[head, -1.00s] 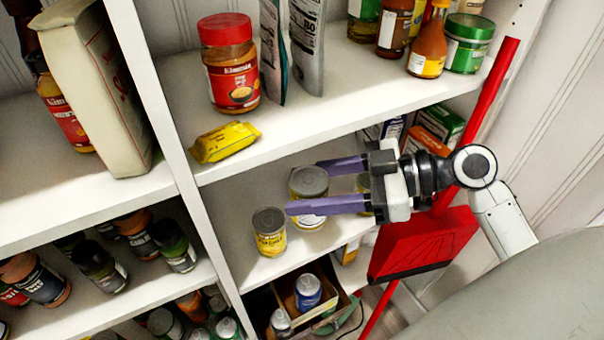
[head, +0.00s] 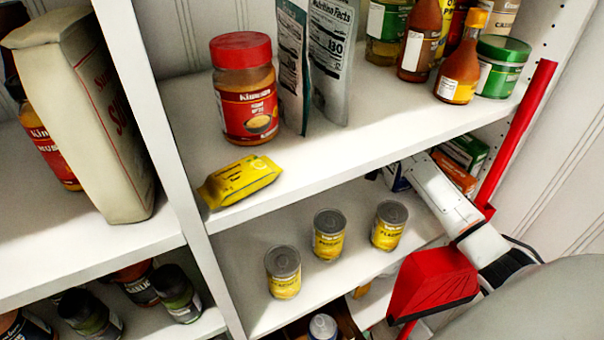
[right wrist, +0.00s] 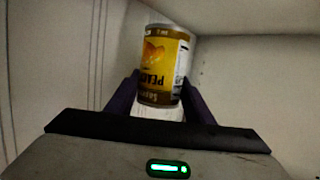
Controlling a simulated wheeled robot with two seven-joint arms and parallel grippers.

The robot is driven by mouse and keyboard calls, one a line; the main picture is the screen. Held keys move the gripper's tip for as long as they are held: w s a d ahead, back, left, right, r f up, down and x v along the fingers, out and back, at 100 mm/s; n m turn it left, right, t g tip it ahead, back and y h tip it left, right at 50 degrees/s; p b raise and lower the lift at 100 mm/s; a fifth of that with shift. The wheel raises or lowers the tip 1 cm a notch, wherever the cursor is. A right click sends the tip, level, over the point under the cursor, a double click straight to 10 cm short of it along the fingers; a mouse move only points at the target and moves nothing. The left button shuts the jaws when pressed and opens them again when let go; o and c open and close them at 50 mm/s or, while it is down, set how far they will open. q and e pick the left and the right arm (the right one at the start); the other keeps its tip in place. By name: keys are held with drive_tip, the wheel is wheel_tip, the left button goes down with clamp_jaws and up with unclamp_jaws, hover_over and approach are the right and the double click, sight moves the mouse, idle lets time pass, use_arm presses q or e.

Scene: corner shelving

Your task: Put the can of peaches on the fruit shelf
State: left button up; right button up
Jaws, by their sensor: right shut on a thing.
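The can of peaches (right wrist: 163,62), with a yellow and brown label, is between the purple fingers of my right gripper (right wrist: 160,90) in the right wrist view. Its lettering reads upside down there. In the head view my right arm reaches under the upper shelf at right; its gripper and the held can are hidden. Three yellow-labelled cans with grey lids, left (head: 283,272), middle (head: 328,236) and right (head: 389,226), stand upright on the lower shelf (head: 240,248). Their small labels are hard to read. My left gripper is not in view.
Above, the upper shelf (head: 330,165) holds a peanut butter jar (head: 245,95), a yellow packet (head: 240,182), pouches and bottles. Boxes (head: 465,152) stand near my right arm. A red dustpan (head: 432,282) and red pole (head: 520,130) are at right. Bare shelf lies left of the cans.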

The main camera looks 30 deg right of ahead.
drive_tip(key=shift+f, duration=2.7)
drive_tip(key=shift+f, duration=0.15)
drive_tip(key=o, duration=1.6)
drive_tip(key=shift+c, duration=0.2)
drive_tip(key=v, duration=0.6)
drive_tip(key=shift+s, duration=0.15)
drive_tip(key=shift+s+d+r, duration=0.25)
drive_tip(key=shift+s+d, duration=0.15)
drive_tip(key=shift+s, duration=0.1)
